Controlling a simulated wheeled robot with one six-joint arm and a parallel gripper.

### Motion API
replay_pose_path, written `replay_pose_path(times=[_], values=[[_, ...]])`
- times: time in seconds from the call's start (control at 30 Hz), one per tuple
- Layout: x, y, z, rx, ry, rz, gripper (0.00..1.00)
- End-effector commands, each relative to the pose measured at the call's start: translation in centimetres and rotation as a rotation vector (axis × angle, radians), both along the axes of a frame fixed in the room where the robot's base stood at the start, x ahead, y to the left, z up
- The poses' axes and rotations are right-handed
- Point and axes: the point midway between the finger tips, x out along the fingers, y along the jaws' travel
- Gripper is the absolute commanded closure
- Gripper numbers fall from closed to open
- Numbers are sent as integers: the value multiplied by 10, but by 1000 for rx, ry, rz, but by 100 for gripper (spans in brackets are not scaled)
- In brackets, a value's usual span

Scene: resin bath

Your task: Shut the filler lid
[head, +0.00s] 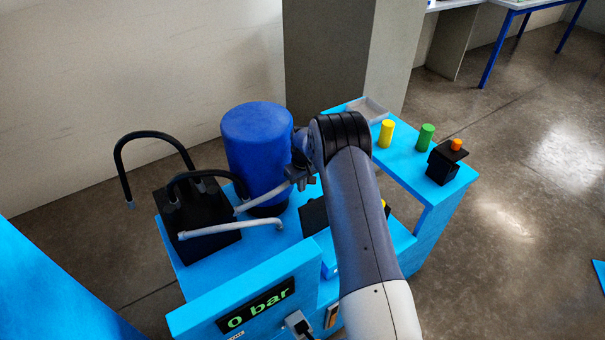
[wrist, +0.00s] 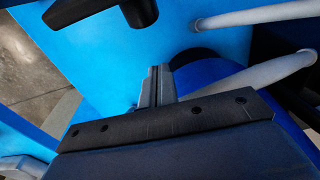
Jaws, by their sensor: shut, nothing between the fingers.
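I cannot pick out the filler lid for certain in either view. A black flat part (head: 313,217) lies on the blue bench (head: 265,244), partly hidden behind my arm; I cannot tell whether it belongs to the filler. My gripper (wrist: 157,72) is shut and empty in the wrist view, with its two grey fingers together above a bright blue surface.
A black box (head: 205,215) with curved black hoses stands left of the drum. Two grey pipes (head: 240,229) reach across the bench. Right are a yellow cylinder (head: 386,133), a green cylinder (head: 425,137) and a black block (head: 441,167). The display (head: 256,307) reads 0 bar.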

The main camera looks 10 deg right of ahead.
Motion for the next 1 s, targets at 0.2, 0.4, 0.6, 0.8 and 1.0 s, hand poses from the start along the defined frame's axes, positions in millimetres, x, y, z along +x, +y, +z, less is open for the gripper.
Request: replay_pose_path(times=[0.2,0.4,0.6,0.8,1.0], values=[[-13,-5,-9,0,0,-1,100],[-28,-12,-6,0,0,0,100],[-34,-14,-6,1,-2,0,100],[-34,-14,-6,1,-2,0,100],[-34,-14,-6,2,-5,0,100]])
